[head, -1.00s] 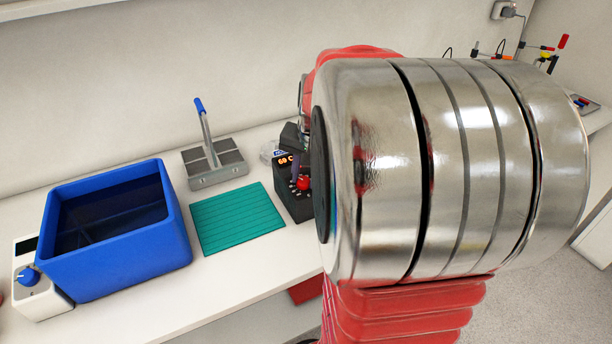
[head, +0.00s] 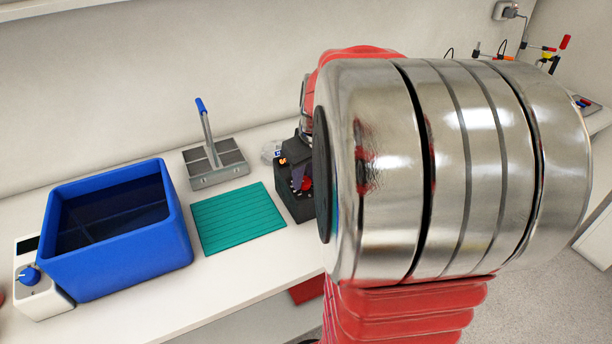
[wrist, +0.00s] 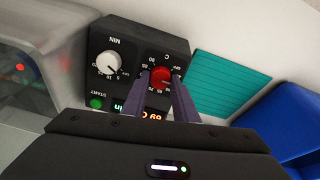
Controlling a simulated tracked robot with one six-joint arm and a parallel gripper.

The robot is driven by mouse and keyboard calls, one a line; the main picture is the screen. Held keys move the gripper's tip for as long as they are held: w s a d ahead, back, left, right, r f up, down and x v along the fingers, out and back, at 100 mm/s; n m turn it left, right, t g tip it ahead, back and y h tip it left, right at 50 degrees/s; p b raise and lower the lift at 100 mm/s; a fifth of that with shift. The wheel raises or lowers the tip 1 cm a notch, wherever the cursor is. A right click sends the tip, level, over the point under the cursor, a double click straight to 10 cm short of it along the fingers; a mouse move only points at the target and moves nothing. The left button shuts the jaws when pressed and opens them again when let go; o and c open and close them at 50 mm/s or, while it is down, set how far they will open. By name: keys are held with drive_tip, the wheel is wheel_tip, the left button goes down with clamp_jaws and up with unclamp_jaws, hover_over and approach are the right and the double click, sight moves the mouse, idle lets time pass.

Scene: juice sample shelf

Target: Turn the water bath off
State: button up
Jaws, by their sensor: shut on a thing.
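A black control box (wrist: 130,50) has a red knob (wrist: 161,77) with OFF and C marks, a white knob (wrist: 108,63) marked MIN, a green START button (wrist: 96,103) and a lit orange display (wrist: 140,112). My gripper (wrist: 161,73) is shut on the red knob, one purple-grey finger on each side. In the head view the box (head: 293,203) stands right of a green mat, with my arm hiding its right part. A blue tub (head: 120,270) holding dark liquid stands at left, beside a white unit (head: 42,299) with a blue knob (head: 29,275).
A green ribbed mat (head: 238,219) lies between tub and box. A grey rack (head: 220,177) with a blue-tipped lever stands behind it. A clear round dish (head: 269,150) is behind the box. A transparent-walled device (wrist: 30,70) is close beside the box in the wrist view.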

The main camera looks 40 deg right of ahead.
drive_tip(key=n, duration=0.4)
drive_tip(key=shift+s+a+f+n, duration=0.1)
drive_tip(key=shift+s+f+n, duration=0.05)
drive_tip(key=shift+n, duration=0.15)
drive_tip(key=n, duration=0.4)
drive_tip(key=shift+n, duration=0.4)
drive_tip(key=o, duration=1.1)
drive_tip(key=shift+c, duration=0.2)
